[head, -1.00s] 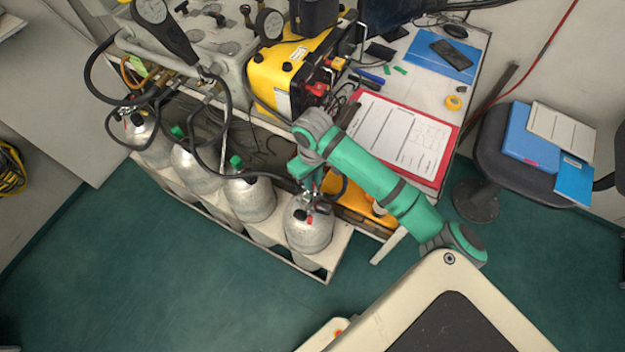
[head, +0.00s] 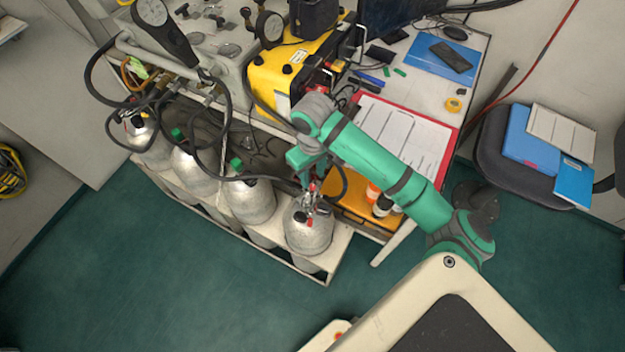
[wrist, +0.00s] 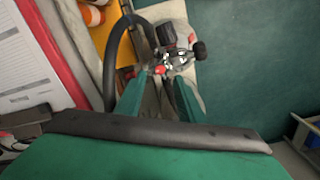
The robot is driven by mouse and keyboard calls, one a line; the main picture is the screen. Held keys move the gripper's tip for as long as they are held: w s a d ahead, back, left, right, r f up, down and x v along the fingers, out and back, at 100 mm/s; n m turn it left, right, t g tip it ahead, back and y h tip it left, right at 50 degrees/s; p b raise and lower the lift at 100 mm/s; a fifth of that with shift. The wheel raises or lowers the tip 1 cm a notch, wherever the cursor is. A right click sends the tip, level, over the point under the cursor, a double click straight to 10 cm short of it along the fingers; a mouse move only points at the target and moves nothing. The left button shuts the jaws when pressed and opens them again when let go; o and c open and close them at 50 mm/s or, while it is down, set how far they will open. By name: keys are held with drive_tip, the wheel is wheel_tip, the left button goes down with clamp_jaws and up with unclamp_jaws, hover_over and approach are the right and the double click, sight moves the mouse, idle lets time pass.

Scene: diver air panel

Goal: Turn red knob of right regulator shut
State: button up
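The rightmost silver cylinder (head: 309,232) stands in the rack with its regulator (head: 312,203) on top. Small red parts show on the regulator in the head view, partly crowded by my gripper. In the wrist view a small red knob (wrist: 160,70) sits at the regulator's near side, and a black knob (wrist: 200,50) sticks out to the right. My gripper (wrist: 162,77) points at the regulator, with its green fingers apart and the red knob near the space between their tips. Contact cannot be told. In the head view my gripper (head: 305,182) is just above the regulator.
A black hose (wrist: 110,58) loops close to my gripper's left side. An orange case (head: 352,207) with bottles lies right of the cylinder. Other cylinders (head: 250,200) stand to the left. The red-edged clipboard (head: 410,140) lies on the bench behind. Open green floor lies in front.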

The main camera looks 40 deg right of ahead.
sight(313, 187)
drive_tip(key=shift+r, duration=2.65)
drive_tip(key=s+a+f+t+y, duration=0.2)
drive_tip(key=s+a+f, duration=0.6)
drive_tip(key=a+f, duration=0.15)
drive_tip(key=s+f+t+h, duration=0.1)
drive_tip(key=s+f+t, duration=0.5)
drive_tip(key=s, duration=0.4)
drive_tip(key=s+a+r+t, duration=0.2)
drive_tip(key=a+r, duration=0.4)
drive_tip(key=a, duration=0.3)
drive_tip(key=s+a+r+t+h, duration=0.1)
drive_tip(key=a+r+t, duration=0.4)
drive_tip(key=a, duration=0.5)
wheel_tip(313, 187, up, 2)
drive_tip(key=shift+s, duration=0.85)
